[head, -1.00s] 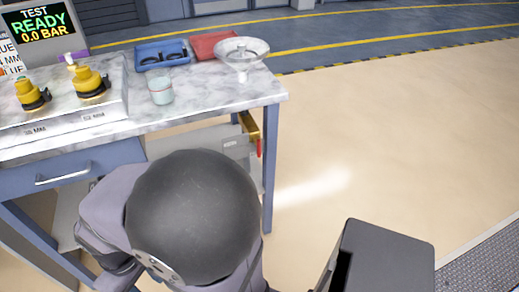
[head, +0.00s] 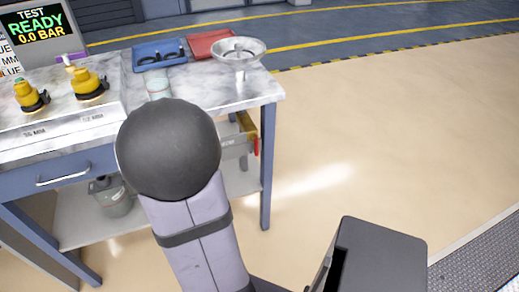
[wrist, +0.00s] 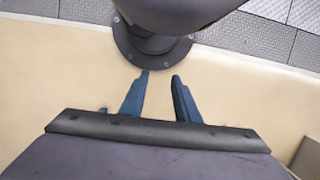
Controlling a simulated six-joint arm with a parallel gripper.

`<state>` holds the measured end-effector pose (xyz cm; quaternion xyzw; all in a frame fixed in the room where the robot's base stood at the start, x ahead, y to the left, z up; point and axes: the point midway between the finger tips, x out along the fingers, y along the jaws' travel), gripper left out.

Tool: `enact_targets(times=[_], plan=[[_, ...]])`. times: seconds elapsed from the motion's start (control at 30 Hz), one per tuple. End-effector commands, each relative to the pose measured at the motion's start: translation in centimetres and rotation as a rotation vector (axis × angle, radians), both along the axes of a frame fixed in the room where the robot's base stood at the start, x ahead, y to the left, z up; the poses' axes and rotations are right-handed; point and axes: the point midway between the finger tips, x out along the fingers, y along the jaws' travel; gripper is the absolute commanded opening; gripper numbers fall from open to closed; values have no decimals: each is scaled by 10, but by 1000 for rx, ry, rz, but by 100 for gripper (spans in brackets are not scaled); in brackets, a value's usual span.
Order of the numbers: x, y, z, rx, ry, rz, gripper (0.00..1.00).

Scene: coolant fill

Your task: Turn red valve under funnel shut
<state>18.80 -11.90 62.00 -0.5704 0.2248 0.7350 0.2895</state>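A metal funnel (head: 238,48) stands at the right end of the marble-topped bench in the head view. Below it, at the bench's right edge, a small red part (head: 256,146), which looks like the valve handle, hangs under a yellow bar (head: 245,122). My arm partly covers the area to its left. My gripper (wrist: 160,77) shows only in the wrist view, where its two blue fingers are apart with nothing between them. It points down over bare floor, away from the valve. The valve and funnel are not in the wrist view.
The bench (head: 262,97) carries two yellow fittings, a glass cup (head: 158,88), a blue tray (head: 137,62) and a red tray (head: 198,50). A grey container (head: 112,197) stands on the lower shelf. The floor (head: 380,140) right of the bench is clear.

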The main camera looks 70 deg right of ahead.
Motion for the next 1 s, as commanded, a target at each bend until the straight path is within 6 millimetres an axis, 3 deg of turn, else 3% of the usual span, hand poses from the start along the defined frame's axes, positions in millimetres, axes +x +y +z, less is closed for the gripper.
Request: enact_targets(times=[0.17, 0.47, 0.67, 0.83, 1.0], plan=[[-52, -9, -15, 102, 87, -269, 29], [-136, 1, -48, 261, 168, -586, 29], [-184, -8, -103, 205, 82, -690, 29], [-197, -53, -157, -6, -100, -632, 29], [-170, -124, -177, -257, -322, -473, 29]])
